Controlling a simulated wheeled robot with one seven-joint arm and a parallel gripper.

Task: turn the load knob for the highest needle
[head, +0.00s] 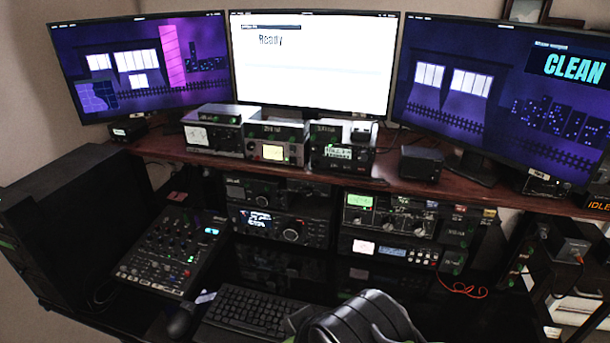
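A tuner-like unit (390,214) sits on the shelf under the desk's right half. It has a lit green meter window (359,200) at its left and a row of round knobs (391,221) on its front. The labels are too small to read, so I cannot tell which knob is the load knob. No needle position can be made out. Other lit meters show on the desk, such as a yellow one (273,152). My gripper is not seen in this view.
A dark rounded shape (365,322) rises at the bottom centre, in front of the shelves. A keyboard (253,311) and a mixer (172,250) lie on the lower surface. Three monitors stand along the back. An orange cable (463,290) hangs right of the lower units.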

